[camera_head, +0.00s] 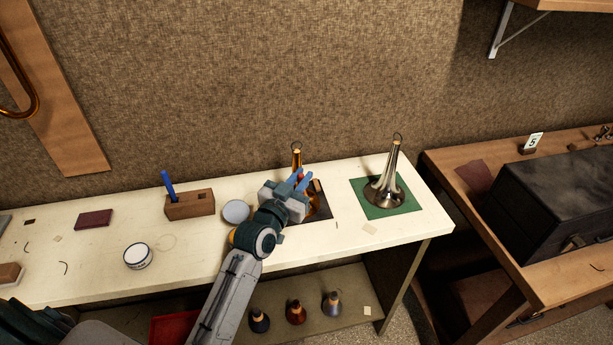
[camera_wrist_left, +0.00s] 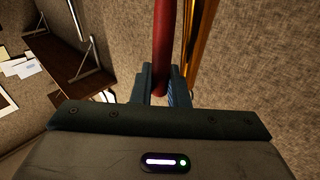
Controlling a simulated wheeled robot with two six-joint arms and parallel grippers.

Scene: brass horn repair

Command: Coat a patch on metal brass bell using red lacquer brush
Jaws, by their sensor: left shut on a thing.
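The brass bell (camera_head: 297,155) stands on a dark mat (camera_head: 322,213) on the white bench, its mouth down and narrow end up. My left gripper (camera_head: 299,181) is in front of it and hides much of its flare. The left gripper is shut on the red brush, whose red handle (camera_wrist_left: 163,45) runs between the fingers in the left wrist view. The brass bell (camera_wrist_left: 201,40) rises close beside the handle there. The bristle tip and the patch are hidden, so I cannot tell whether the brush touches the bell. My right gripper is not in view.
A silver bell (camera_head: 383,192) stands on a green mat (camera_head: 407,209) to the right. A wooden holder (camera_head: 190,205) with a blue handle (camera_head: 168,184), a round lid (camera_head: 236,212) and a white tin (camera_head: 138,257) are left. A dark case (camera_head: 555,195) sits on another bench.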

